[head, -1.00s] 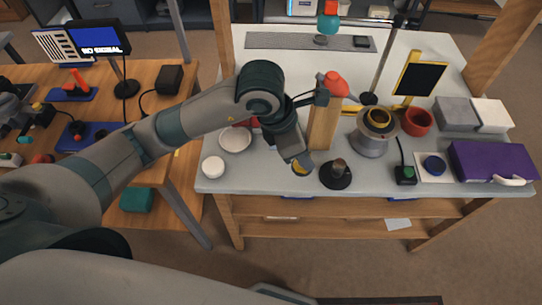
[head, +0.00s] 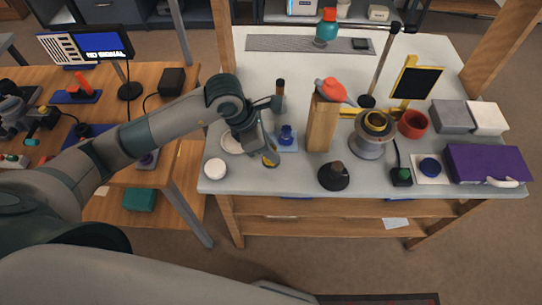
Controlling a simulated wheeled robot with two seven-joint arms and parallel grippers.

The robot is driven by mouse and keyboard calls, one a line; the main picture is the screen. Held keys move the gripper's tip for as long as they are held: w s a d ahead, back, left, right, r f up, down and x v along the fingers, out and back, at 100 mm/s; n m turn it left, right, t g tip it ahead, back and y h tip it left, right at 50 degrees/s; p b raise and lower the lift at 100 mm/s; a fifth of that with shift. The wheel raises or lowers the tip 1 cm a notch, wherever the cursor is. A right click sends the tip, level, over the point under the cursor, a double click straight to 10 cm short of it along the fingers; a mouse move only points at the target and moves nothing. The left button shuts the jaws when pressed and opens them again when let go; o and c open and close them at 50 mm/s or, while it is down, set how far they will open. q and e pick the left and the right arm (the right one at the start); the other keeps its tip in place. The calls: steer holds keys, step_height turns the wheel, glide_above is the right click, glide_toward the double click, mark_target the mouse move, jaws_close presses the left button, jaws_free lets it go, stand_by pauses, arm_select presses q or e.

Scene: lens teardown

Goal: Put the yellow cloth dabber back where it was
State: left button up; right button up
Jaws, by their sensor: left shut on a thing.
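My left gripper (head: 268,160) is over the left front part of the grey-white table, between a white dish and a small blue object. It is shut on the yellow cloth dabber (head: 271,156), of which only a small yellow part shows at the fingertips. I cannot tell whether the dabber touches the table. The white dish (head: 229,143) is partly hidden behind the gripper. The blue object (head: 287,136) stands on a pale blue square mat (head: 291,147) just right of the gripper. My right gripper is not in view.
A wooden block with a red top (head: 322,125) stands right of the mat. A black round base with a knob (head: 333,176) is near the front edge. A white round lid (head: 215,169) lies front left. A metal pot (head: 371,143) and purple case (head: 487,164) stand further right.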

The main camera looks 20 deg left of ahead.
arm_select(q)
step_height(320, 180, down, 3)
steer(key=shift+s+f+p, duration=0.1)
steer(key=shift+f+p, duration=0.1)
steer(key=shift+p, duration=0.55)
steer(key=shift+f, duration=0.25)
steer(key=shift+f, duration=0.15)
steer(key=o, duration=1)
